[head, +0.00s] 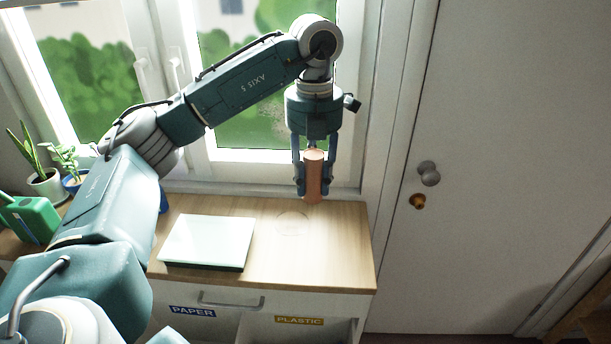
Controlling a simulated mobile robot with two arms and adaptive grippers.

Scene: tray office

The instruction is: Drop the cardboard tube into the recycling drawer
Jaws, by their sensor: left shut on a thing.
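The cardboard tube (314,178) is a brown-orange cylinder, held upright. My left gripper (315,187) is shut on it, with one finger on each side, over the back right of the wooden cabinet top. I cannot tell whether the tube's lower end touches the surface. The cabinet front below has a blue PAPER label (192,311) and a yellow PLASTIC label (299,320). The lower part of the front is cut off by the picture edge, so the recycling drawer's inside is hardly seen. My right gripper is not in view.
A flat white-topped item (208,241) lies on the wooden top (330,258). A faint ring mark is right of it. Potted plants (46,183) and a green watering can (32,218) stand at the left. A window is behind and a door (490,180) at the right.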

